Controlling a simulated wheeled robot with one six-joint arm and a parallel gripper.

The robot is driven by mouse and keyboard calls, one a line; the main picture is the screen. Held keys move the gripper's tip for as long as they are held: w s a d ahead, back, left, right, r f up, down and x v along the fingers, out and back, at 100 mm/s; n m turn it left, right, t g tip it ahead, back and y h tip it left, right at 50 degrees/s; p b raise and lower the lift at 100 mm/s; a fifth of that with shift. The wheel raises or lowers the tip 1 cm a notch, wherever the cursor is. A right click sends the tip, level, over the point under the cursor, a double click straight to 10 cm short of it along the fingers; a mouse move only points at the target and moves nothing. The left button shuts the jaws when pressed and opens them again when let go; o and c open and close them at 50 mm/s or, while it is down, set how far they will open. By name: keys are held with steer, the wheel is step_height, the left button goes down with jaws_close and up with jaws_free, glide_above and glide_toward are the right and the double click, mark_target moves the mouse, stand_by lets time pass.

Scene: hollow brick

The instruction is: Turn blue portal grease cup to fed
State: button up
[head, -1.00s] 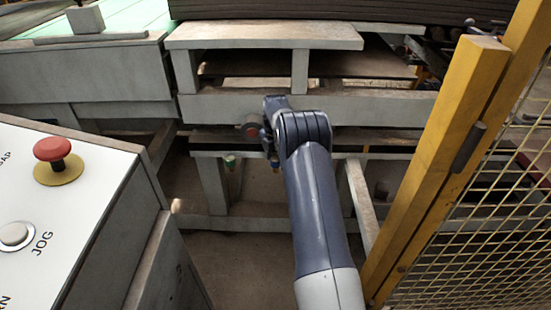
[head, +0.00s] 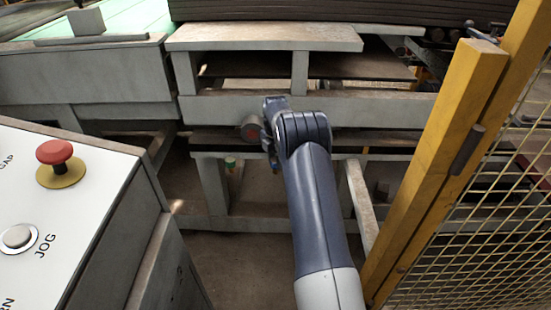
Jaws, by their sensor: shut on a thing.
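The blue grease cup (head: 275,168) shows as a small blue spot below the grey frame's lower beam, just under the end of my arm. My gripper (head: 272,150) is at the cup, small and mostly hidden behind my wrist. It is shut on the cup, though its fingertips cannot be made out. The cup's handle position and any fed marking are too small or hidden to read. A similar small green cup (head: 230,163) hangs under the same beam to the left, apart from my gripper.
A control panel (head: 62,215) with a red mushroom button (head: 55,152) fills the lower left. A yellow post (head: 440,165) and wire mesh guard (head: 480,240) stand close on the right. The grey frame (head: 310,108) crosses behind my arm. Floor shows beneath it.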

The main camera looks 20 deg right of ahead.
steer(key=m+p, duration=0.2)
steer(key=m, duration=0.2)
steer(key=shift+r, duration=0.1)
steer(key=m+p, duration=0.1)
steer(key=m, duration=0.3)
steer(key=shift+m, duration=0.3)
steer(key=m, duration=0.4)
steer(key=shift+m+p, duration=0.3)
steer(key=m, duration=1.3)
steer(key=shift+m, duration=0.3)
steer(key=m, duration=0.4)
steer(key=shift+m, duration=2.1)
